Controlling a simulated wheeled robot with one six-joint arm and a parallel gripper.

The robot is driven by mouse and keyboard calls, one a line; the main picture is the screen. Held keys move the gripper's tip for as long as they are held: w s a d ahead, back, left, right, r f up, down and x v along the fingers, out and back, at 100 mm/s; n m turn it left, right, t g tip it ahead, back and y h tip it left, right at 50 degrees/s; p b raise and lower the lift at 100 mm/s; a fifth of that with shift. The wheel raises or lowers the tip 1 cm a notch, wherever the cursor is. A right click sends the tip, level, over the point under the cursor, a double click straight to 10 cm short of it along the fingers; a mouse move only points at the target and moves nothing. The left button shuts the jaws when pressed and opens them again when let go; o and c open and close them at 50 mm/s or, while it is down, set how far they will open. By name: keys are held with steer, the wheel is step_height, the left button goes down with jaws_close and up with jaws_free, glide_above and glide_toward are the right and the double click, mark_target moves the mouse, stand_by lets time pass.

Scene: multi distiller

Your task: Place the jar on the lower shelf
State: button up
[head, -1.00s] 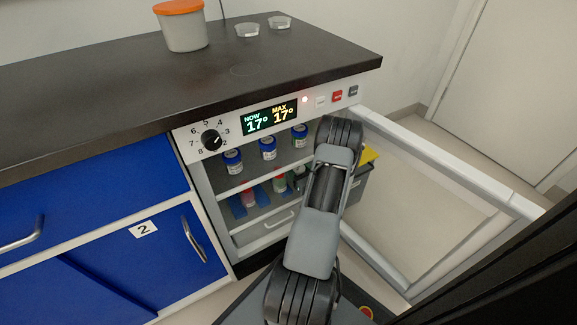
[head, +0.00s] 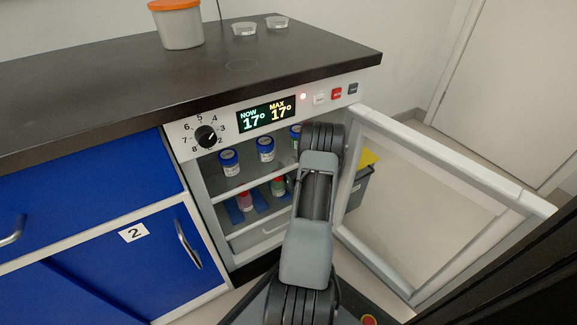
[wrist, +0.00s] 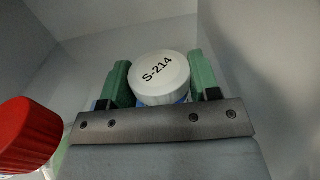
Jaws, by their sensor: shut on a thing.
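The jar (wrist: 157,86), with a white lid marked S-214, is between the green fingers of my gripper (wrist: 160,73) in the wrist view. My gripper is shut on it, and only its lid and a bit of blue below show. In the head view my arm hides the gripper and jar at the right side of the open cabinet. The lower shelf (head: 256,226) holds a red-capped jar (head: 245,201) and a green-labelled jar (head: 278,186) on blue patches. A red cap (wrist: 28,135) is close at the left in the wrist view.
The open glass door (head: 440,149) swings out to the right of my arm. A dark bin (head: 356,186) stands behind the door. The cabinet's control panel (head: 267,116) lies above the opening.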

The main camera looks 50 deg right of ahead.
steer(key=shift+f, duration=0.2)
steer(key=o, duration=0.8)
steer(key=shift+c, duration=0.2)
steer(key=shift+r, duration=0.1)
steer(key=shift+r, duration=0.15)
steer(key=p+v, duration=0.3)
steer(key=v, duration=0.9)
steer(key=shift+s+p, duration=0.1)
steer(key=shift+p, duration=0.3)
